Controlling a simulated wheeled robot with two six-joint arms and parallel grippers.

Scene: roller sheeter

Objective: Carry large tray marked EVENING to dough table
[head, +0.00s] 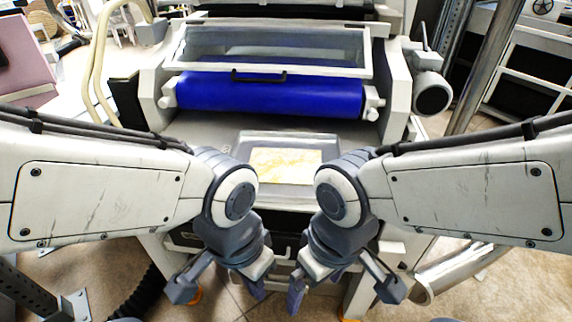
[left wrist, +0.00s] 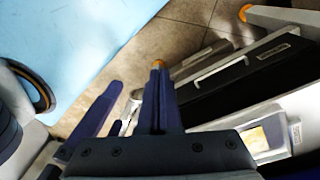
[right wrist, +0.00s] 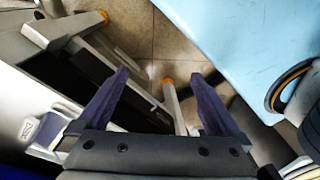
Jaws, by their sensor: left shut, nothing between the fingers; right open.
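A grey tray (head: 247,150) holds a pale yellow sheet (head: 285,164) and lies on the roller machine below its blue roller. Part of it also shows in the left wrist view (left wrist: 262,156). No EVENING marking is readable on it. My left gripper (head: 258,290) is shut and empty, low in front of the machine, apart from the tray. Its fingers lie together in the left wrist view (left wrist: 160,95). My right gripper (head: 314,284) is open and empty beside it. Its fingers stand apart in the right wrist view (right wrist: 158,90). I cannot identify the dough table.
The blue roller (head: 270,95) with a clear guard stands behind the tray. A metal post (head: 486,68) and shelving (head: 530,68) are at the right. A pink surface (head: 25,60) is at the left. A shiny pipe (head: 455,270) lies at the lower right. Tiled floor shows below.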

